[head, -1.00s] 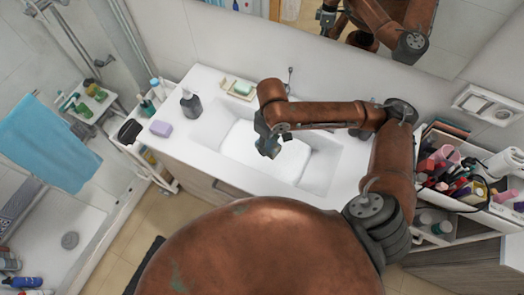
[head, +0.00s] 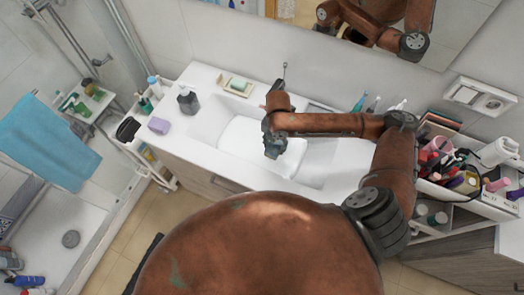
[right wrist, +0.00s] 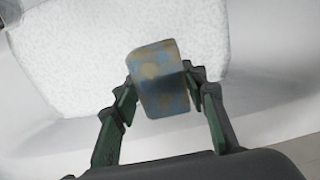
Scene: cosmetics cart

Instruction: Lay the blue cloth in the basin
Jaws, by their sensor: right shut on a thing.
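My right gripper (head: 273,146) hangs over the basin (head: 325,172), which is set in the white counter. In the right wrist view the gripper (right wrist: 163,86) is shut on a small block-shaped thing (right wrist: 158,75), mottled blue and tan. It could be the folded blue cloth, but I cannot tell its material. A white, finely textured area (right wrist: 95,50) in the basin lies below it; it also shows in the head view (head: 240,138). A plain blue towel (head: 48,140) hangs at the far left. My left gripper is not in view.
A dark soap dispenser (head: 187,100) and a purple block (head: 159,126) stand left of the basin. A soap dish (head: 238,86) and the faucet (head: 280,83) are behind it. A crowded cosmetics cart (head: 450,180) is at the right. The basin's right part looks clear.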

